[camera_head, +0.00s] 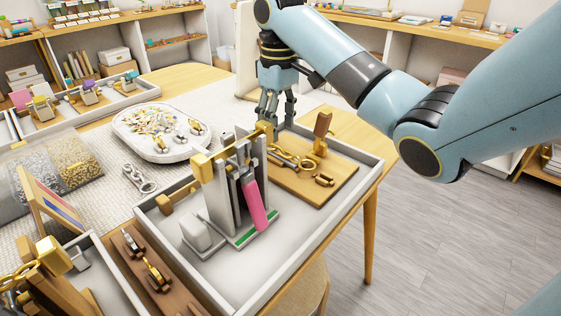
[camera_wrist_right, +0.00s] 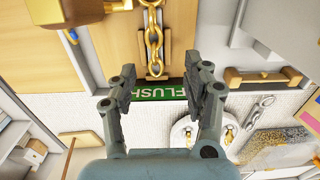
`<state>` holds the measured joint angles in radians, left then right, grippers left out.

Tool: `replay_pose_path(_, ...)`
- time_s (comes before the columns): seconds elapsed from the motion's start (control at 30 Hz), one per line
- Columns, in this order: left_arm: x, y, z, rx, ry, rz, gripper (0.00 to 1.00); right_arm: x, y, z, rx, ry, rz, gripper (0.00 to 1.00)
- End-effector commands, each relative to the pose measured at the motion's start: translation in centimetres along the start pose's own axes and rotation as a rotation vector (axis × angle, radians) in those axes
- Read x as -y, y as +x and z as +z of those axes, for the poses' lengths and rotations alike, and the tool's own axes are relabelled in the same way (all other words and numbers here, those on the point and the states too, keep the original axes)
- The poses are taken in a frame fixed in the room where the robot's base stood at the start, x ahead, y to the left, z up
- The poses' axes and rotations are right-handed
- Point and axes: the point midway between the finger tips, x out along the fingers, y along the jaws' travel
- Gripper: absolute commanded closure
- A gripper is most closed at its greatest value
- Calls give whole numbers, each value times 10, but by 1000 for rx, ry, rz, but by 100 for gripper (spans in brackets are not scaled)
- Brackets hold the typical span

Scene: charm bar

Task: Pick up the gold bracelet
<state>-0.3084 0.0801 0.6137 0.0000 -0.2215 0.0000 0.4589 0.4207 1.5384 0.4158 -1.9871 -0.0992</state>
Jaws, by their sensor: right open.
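The gold bracelet (camera_head: 290,159), a chain of thick links, lies on a wooden board (camera_head: 325,183) in the right part of the white-rimmed tray (camera_head: 371,172). In the right wrist view the gold chain (camera_wrist_right: 154,38) shows at the top middle, beyond the fingertips. My right gripper (camera_head: 275,108) points down behind the bracelet, near the tray's far edge. In the wrist view its two fingers (camera_wrist_right: 160,88) are apart, with nothing held between them. A green FLUSH label (camera_wrist_right: 165,92) shows between the fingers. My left gripper is in neither view.
Tall grey plates with a gold-topped bar (camera_head: 202,167) and a pink-handled tool (camera_head: 257,206) stand left of the board. A wooden upright (camera_head: 322,125) stands on the board's far side. A white oval tray (camera_head: 163,150) and a silver chain (camera_head: 139,179) lie further left.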

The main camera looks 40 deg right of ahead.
Motion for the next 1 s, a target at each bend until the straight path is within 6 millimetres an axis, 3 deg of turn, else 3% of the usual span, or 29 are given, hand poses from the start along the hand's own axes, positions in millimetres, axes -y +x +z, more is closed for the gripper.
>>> replay_pose_path(0.13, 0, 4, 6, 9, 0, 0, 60, -1, 16, 0, -1, 0, 1, 50)
replay_pose_path(0.43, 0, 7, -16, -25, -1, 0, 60, -8, 58, 3, 0, -1, 0, 50)
replay_pose_path(0.73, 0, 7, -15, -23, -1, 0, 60, -8, 64, 3, -2, -1, 2, 50)
replay_pose_path(1.0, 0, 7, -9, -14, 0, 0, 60, -8, 64, 3, -2, -1, 2, 84)
